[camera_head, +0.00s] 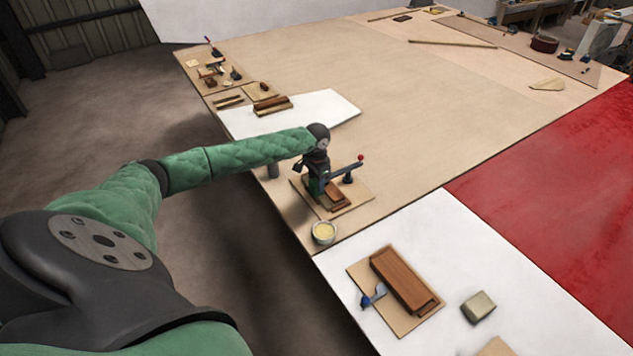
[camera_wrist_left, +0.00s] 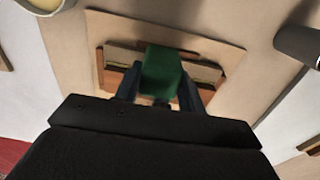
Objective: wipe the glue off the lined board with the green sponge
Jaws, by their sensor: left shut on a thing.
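My left gripper (camera_head: 318,184) is shut on the green sponge (camera_wrist_left: 162,72), which sticks out between the fingers in the left wrist view. In the head view the sponge is mostly hidden by the gripper. The sponge is over a tan board (camera_head: 358,197) bearing brown wooden pieces (camera_head: 339,203). In the left wrist view the board (camera_wrist_left: 215,52) lies beneath it, with wood showing on both sides of the sponge. I cannot tell whether the sponge touches the wood. I cannot make out lines or glue. My right gripper is not in view.
A bowl with yellow contents (camera_head: 323,232) stands near the board's front corner. A red-knobbed lever (camera_head: 350,168) rises beside the gripper. A grey cylinder (camera_wrist_left: 300,42) stands nearby. Another board (camera_head: 413,313) holds a brown block (camera_head: 404,279); a greyish block (camera_head: 478,306) lies right of it.

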